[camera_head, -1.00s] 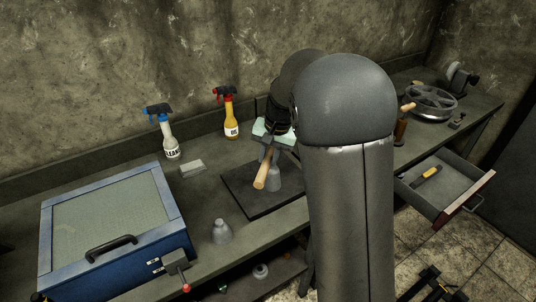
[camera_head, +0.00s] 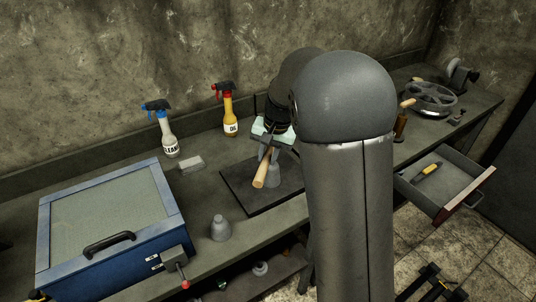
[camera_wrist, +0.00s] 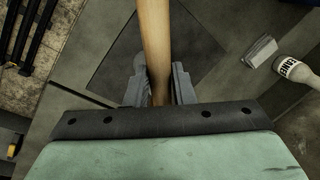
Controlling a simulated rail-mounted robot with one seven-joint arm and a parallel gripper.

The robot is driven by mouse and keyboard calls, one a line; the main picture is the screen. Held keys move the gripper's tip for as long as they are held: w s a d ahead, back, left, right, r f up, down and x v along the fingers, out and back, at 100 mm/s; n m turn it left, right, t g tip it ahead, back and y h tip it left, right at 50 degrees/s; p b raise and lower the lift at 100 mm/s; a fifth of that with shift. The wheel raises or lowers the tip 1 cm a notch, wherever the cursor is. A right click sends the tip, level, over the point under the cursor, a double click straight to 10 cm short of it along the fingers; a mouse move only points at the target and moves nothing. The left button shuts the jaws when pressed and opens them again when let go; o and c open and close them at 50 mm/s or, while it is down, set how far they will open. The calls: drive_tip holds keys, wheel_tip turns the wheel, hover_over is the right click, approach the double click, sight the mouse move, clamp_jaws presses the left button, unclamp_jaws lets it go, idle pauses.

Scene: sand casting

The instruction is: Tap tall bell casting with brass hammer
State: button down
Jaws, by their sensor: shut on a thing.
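My gripper (camera_wrist: 160,90) is shut on the wooden handle of the hammer (camera_wrist: 154,35). In the head view the handle (camera_head: 262,169) slants down and to the left from the jaws. The hammer's brass head cannot be made out. A second, shorter-looking grey bell casting (camera_head: 220,229) stands on the bench in front of the mat.
A blue cabinet (camera_head: 120,250) with a glass lid fills the left of the bench. Cleaner (camera_head: 165,135) and oil (camera_head: 230,115) spray bottles stand at the back, with a grey block (camera_head: 191,164) nearby. An open drawer (camera_head: 445,195) juts out at the right.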

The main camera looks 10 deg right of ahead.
wheel_tip(320, 180, down, 3)
drive_tip(key=shift+r+b, duration=0.2)
drive_tip(key=shift+b, duration=0.7)
drive_tip(key=shift+r+p, duration=2.7)
drive_tip(key=shift+r, duration=1.1)
drive_tip(key=shift+f, duration=0.1)
